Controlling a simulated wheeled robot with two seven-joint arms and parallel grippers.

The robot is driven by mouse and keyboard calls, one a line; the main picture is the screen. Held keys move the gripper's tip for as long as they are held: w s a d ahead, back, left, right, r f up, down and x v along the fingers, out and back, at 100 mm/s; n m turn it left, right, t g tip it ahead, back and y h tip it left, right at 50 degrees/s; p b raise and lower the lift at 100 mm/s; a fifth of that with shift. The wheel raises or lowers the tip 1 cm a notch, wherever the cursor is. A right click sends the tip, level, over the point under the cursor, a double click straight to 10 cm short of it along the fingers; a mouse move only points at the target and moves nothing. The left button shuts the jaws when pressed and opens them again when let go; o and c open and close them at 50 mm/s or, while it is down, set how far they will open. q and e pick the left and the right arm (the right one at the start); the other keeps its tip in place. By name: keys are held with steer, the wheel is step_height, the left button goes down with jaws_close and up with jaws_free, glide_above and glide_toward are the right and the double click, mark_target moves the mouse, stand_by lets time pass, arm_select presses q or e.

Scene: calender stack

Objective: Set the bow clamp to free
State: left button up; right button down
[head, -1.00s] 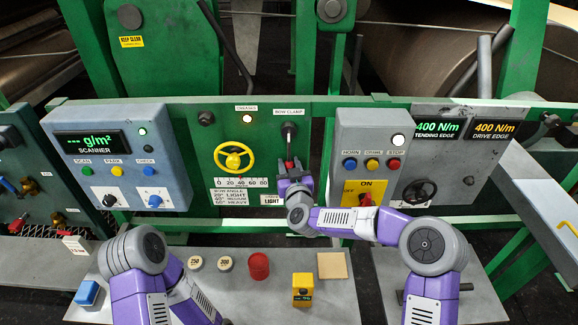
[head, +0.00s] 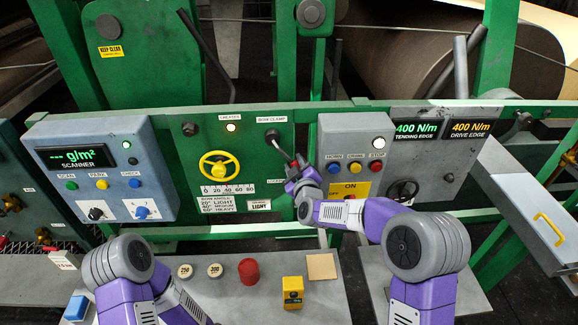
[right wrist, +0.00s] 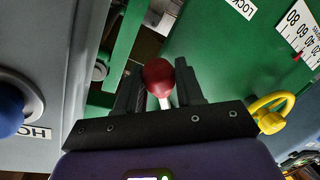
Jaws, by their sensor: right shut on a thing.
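The bow clamp lever (head: 284,152) is on the green panel, below the "BOW CLAMP" label (head: 272,119). It slants down and to the right from its dark pivot. My right gripper (head: 295,168) is at its lower end and hides most of the knob in the head view. In the right wrist view the red knob (right wrist: 158,76) sits between the two dark fingers of my right gripper (right wrist: 160,88), shut on it. A "LOCK" label (right wrist: 238,8) shows there, and partly in the head view. I see no "free" label. My left gripper is out of view.
A yellow handwheel (head: 219,165) with an angle scale is left of the lever. A grey button box (head: 355,150) stands close on the right. A lit white lamp (head: 231,127) is above the handwheel. A red cylinder (head: 248,271) and yellow block (head: 292,291) stand on the bench below.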

steer(key=shift+d+r+n+p, duration=0.35)
steer(key=shift+d+r+n, duration=0.15)
steer(key=shift+d+n, duration=0.15)
steer(key=c, duration=0.8)
jaws_free()
steer(key=shift+s, duration=0.5)
steer(key=s, duration=0.4)
steer(key=s+d+r, duration=0.1)
steer(key=s, duration=0.1)
steer(key=shift+s+b, duration=0.2)
steer(key=shift+b, duration=0.2)
